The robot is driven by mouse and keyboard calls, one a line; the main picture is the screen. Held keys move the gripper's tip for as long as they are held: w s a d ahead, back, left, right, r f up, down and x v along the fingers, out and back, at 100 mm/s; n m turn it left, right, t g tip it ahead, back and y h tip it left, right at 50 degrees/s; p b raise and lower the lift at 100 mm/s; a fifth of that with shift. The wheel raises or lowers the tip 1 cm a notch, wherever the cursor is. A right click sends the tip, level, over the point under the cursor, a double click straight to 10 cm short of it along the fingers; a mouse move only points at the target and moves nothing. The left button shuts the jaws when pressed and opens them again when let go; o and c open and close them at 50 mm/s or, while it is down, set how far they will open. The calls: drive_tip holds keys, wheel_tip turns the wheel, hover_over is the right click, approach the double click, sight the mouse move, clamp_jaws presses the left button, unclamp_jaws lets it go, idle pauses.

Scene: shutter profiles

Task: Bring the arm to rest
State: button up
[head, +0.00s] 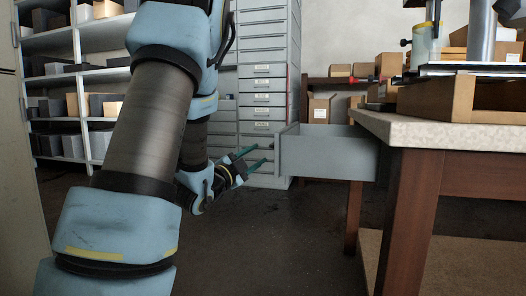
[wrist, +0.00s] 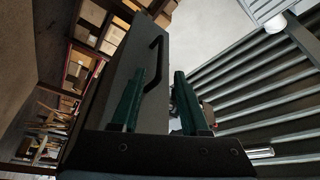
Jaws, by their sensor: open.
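My arm (head: 150,125) reaches down across the left of the head view. My gripper (head: 257,155) is at its end, low and pointing right, with its two teal fingers apart. In the wrist view my gripper (wrist: 158,72) is open, with nothing seen held between the fingers. A grey panel with a black bar handle (wrist: 154,64) lies ahead of the fingers. In the head view the fingertips are just left of the front of a pulled-out grey drawer (head: 330,153). I cannot tell whether they touch it.
The drawer sticks out beside a workbench (head: 455,132) with a pale top. A tall grey drawer cabinet (head: 263,60) stands behind my gripper. Shelves with boxes (head: 82,40) line the left back. Dark floor (head: 290,240) is clear in the lower middle.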

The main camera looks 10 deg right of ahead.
drive_tip(key=shift+s+a+f, duration=0.1)
drive_tip(key=shift+s+a, duration=0.1)
drive_tip(key=shift+a, duration=0.05)
